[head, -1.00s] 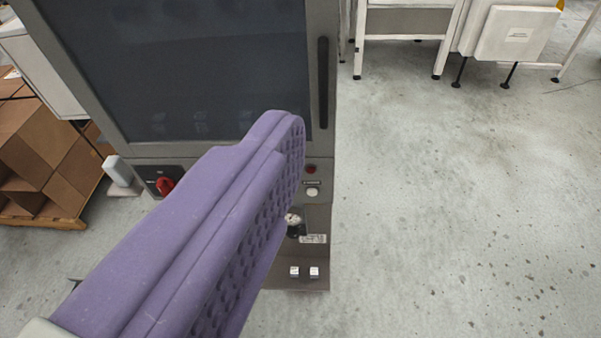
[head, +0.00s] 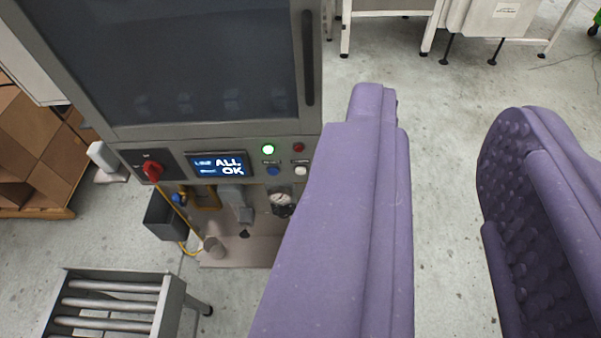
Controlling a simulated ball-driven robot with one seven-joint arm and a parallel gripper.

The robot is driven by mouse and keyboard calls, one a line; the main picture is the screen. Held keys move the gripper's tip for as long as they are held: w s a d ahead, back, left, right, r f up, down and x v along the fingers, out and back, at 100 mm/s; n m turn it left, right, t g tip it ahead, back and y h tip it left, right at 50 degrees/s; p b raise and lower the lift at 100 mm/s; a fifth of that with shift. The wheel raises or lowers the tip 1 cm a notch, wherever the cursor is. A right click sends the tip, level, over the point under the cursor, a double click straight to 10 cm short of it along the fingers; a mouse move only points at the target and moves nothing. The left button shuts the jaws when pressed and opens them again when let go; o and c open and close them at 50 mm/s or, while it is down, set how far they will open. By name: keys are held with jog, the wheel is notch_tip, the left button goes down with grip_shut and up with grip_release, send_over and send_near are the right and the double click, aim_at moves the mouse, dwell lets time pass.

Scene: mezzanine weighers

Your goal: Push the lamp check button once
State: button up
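The control panel (head: 223,160) is at the lower edge of the grey cabinet, left of my gripper. It has a lit green lamp (head: 268,149), a red round part (head: 299,147), a blue button (head: 273,171) and a white button (head: 300,171). Their labels are too small to read, so I cannot tell which is the lamp check button. My gripper (head: 445,105) is open and empty; its two purple fingers are spread apart in the foreground. The left finger is just right of the buttons in the picture and hides part of the cabinet's lower right. I see no contact with a button.
A gauge (head: 282,204) sits below the buttons. A roller conveyor (head: 110,305) is at lower left, cartons (head: 35,150) at far left.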

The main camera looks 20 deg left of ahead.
grip_shut()
dwell(1.2)
